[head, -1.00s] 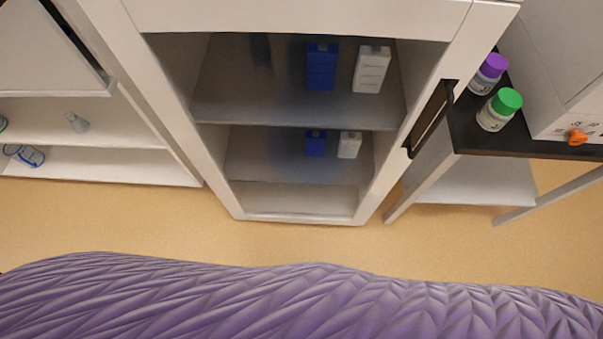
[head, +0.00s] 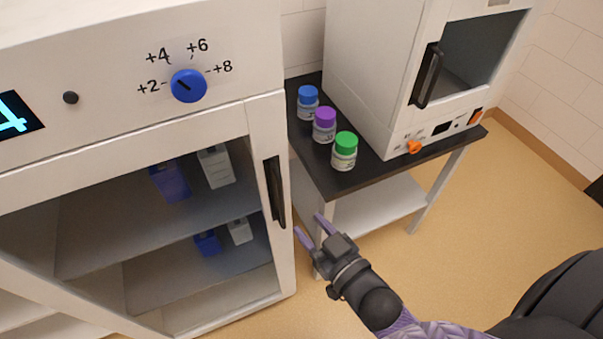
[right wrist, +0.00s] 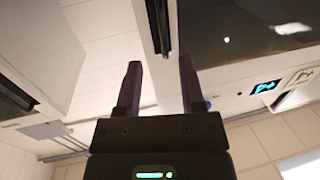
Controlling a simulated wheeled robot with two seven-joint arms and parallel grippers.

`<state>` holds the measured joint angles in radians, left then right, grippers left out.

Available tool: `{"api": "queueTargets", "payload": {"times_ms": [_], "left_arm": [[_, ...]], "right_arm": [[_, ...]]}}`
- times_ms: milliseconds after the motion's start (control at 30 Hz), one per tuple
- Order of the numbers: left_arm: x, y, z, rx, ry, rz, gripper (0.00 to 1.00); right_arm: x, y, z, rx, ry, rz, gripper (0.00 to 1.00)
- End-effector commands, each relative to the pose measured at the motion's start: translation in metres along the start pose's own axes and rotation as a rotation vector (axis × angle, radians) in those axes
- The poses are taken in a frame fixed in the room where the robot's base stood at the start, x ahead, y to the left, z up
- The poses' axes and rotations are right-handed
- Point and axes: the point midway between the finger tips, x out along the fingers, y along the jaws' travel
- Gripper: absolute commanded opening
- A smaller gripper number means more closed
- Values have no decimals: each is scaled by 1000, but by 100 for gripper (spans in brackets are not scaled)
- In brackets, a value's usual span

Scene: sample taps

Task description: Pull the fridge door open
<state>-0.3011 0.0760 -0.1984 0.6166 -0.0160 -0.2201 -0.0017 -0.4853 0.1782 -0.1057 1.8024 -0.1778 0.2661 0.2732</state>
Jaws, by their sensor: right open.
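The fridge (head: 130,120) is a white cabinet at the left of the head view, with a dark window that shows its shelves. Its door (head: 263,125) appears shut. A black upright handle (head: 275,192) is on the door's right edge; it also shows in the right wrist view (right wrist: 158,25), ahead of the space between the fingers. My right gripper (head: 308,224) is open and empty, just right of and below the handle, apart from it in the head view. Its fingers show in the right wrist view (right wrist: 160,70). My left gripper is not in view.
Right of the fridge stands a table (head: 345,180) with a black top. It holds blue-capped (head: 307,100), purple-capped (head: 324,125) and green-capped (head: 344,151) bottles and a white oven-like box (head: 370,70). My right gripper is close to the table's front leg. The floor (head: 500,230) is clear at right.

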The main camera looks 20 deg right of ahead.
Motion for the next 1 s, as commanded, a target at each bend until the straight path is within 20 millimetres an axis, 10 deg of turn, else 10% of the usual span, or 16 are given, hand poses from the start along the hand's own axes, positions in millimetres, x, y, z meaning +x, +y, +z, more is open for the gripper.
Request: {"api": "queueTargets", "payload": {"times_ms": [500, 867, 1000], "left_arm": [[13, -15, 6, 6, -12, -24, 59], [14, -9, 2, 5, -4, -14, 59], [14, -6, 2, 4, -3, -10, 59]], "right_arm": [[92, -2, -19, -1, 48, -8, 50], [101, -2, -20, -1, 46, -8, 50], [100, -2, -20, -1, 46, -8, 27]]}}
